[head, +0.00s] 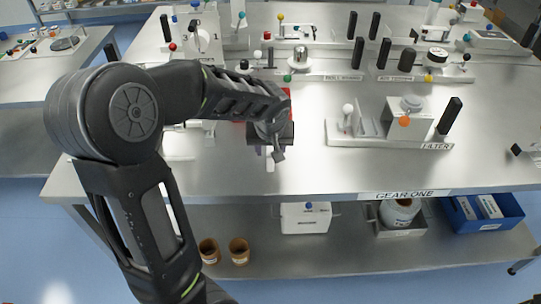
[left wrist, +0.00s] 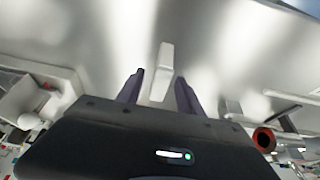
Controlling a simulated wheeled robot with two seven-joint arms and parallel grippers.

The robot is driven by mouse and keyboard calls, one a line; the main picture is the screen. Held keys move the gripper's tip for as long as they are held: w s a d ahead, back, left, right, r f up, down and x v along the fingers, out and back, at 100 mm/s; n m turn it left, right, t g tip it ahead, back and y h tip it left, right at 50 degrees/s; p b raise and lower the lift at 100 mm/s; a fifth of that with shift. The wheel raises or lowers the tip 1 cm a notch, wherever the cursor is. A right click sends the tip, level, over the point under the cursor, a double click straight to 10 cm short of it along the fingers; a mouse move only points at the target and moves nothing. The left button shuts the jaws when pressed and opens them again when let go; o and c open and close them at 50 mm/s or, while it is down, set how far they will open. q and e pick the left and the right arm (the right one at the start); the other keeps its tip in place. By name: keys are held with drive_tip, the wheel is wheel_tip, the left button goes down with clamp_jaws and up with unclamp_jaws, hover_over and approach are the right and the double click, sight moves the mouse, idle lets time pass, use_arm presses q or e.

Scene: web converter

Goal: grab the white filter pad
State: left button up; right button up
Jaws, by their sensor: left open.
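A white, narrow block that looks like the filter pad (left wrist: 163,58) lies on the steel table, between and beyond the fingertips of my left gripper (left wrist: 158,82) in the left wrist view. The two dark fingers stand apart, one on each side of its line. I cannot tell whether they touch it. In the head view my left gripper (head: 271,150) hangs over the table's front middle, and a small white end of the pad (head: 270,165) shows below it. My left arm and gripper hide the rest. My right gripper is not in view.
A white fixture labelled FILTER (head: 390,142), with an orange knob and black post, stands to the right. Several stations with coloured knobs and black handles line the back. A lower shelf holds brown cups (head: 239,251) and a blue bin (head: 484,212).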

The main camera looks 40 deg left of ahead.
use_arm(q)
drive_tip(key=shift+c, duration=0.4)
clamp_jaws()
